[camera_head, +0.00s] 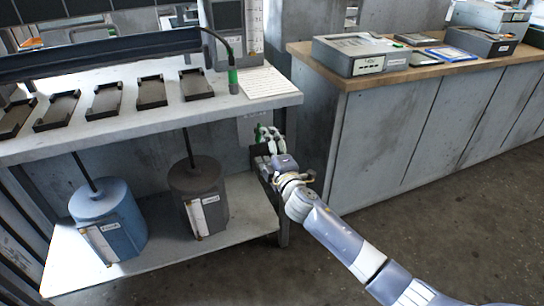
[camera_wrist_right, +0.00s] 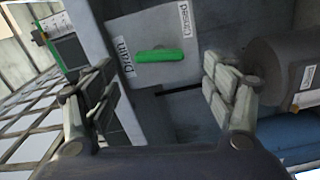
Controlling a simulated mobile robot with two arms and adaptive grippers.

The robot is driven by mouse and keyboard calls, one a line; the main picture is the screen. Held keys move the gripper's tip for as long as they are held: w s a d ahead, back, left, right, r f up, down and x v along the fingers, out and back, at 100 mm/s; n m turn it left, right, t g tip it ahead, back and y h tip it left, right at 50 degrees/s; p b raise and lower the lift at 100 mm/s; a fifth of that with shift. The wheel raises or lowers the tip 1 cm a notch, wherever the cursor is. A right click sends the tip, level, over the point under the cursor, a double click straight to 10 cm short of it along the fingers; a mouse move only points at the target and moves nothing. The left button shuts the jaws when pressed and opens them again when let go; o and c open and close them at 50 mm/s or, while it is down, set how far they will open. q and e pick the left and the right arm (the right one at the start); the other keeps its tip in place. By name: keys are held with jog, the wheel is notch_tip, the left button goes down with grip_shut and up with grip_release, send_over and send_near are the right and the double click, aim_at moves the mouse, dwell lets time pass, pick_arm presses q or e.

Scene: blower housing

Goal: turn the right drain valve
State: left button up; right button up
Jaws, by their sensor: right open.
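The drain valve shows in the right wrist view as a green bar handle (camera_wrist_right: 161,56) on a grey panel, lying nearly level across that picture. One label beside it seems to read "DRAIN". In the head view a green part (camera_head: 262,130) shows at the right end of the workbench, mostly hidden by my right gripper (camera_head: 268,149). In the wrist view my right gripper (camera_wrist_right: 162,88) is open, its fingers spread to either side of the handle in the picture and nothing between them. I see no contact with the handle. My left gripper is not in view.
The workbench (camera_head: 150,118) carries several dark trays (camera_head: 107,98) and a paper sheet (camera_head: 263,82). A blue canister (camera_head: 106,222) and a dark canister (camera_head: 199,190) stand on its lower shelf (camera_head: 165,262). A wooden-topped cabinet (camera_head: 420,130) stands to the right. Open floor lies in front.

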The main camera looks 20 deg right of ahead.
jog(key=shift+s+d, duration=0.1)
jog(key=shift+s, duration=2.25)
jog(key=s+d+f+m+g+h, duration=0.1)
jog(key=s+f+m+g, duration=0.2)
jog(key=s+f, duration=0.5)
jog(key=s+f+m+g, duration=0.3)
jog(key=f, duration=1)
jog(key=s+d+f+m+g+h, duration=0.1)
jog(key=s+f+m+g, duration=0.2)
jog(key=s+f, duration=0.5)
jog(key=s+a+f+m+g+y, duration=0.1)
jog(key=s+a+f+m+g, duration=0.2)
jog(key=s+f, duration=0.8)
jog(key=s+a+f+m+g+y, duration=0.15)
jog(key=s+f+g, duration=0.4)
jog(key=s, duration=0.85)
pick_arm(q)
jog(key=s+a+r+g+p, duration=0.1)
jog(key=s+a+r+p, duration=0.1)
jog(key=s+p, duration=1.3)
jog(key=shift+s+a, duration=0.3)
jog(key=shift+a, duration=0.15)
pick_arm(e)
jog(key=s+d+h, duration=0.1)
jog(key=s+d, duration=0.2)
jog(key=s, duration=1.1)
jog(key=shift+s+d+r, duration=0.15)
jog(key=shift+s+r, duration=0.15)
jog(key=shift+s, duration=0.1)
